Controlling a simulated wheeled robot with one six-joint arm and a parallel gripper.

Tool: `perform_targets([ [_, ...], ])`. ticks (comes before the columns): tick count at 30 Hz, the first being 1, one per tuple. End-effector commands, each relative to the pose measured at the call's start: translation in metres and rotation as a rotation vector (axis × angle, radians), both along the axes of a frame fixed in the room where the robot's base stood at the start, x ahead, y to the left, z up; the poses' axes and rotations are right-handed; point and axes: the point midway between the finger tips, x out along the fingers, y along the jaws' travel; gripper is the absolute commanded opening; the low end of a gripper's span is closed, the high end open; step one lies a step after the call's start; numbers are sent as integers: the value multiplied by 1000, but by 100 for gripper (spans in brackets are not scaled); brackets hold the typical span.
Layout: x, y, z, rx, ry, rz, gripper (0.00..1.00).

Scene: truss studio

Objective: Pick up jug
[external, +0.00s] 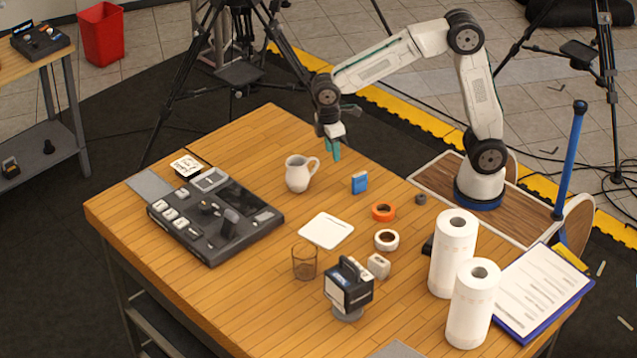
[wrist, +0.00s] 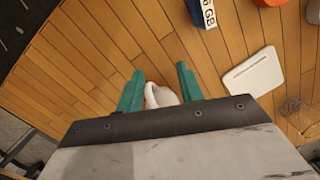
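The jug (external: 298,174) is white with a rounded body and a handle on its right side. It stands upright on the wooden table (external: 254,136). My gripper (external: 332,150) is above the table, up and to the right of the jug in the external view, and apart from it. In the wrist view the two green fingers of my gripper (wrist: 158,88) are spread apart. The rest of the jug is hidden behind the gripper body.
A black control panel (external: 217,217) lies left of the jug. A blue box (external: 359,183), an orange tape roll (external: 383,212) and a white plate (external: 326,231) lie to its right and front. A clear glass (external: 305,262) and paper towel rolls (external: 453,253) stand nearer the front.

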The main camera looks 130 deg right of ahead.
Motion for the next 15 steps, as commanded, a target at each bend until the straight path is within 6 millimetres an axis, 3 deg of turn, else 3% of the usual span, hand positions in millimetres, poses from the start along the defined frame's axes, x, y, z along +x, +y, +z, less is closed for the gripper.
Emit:
perform_targets([
  [1, 9, -20, -4, -5, -12, 14, 37],
  [5, 37, -44, 15, -54, -79, 118, 37],
  [15, 36, -43, -17, -53, -81, 165, 37],
])
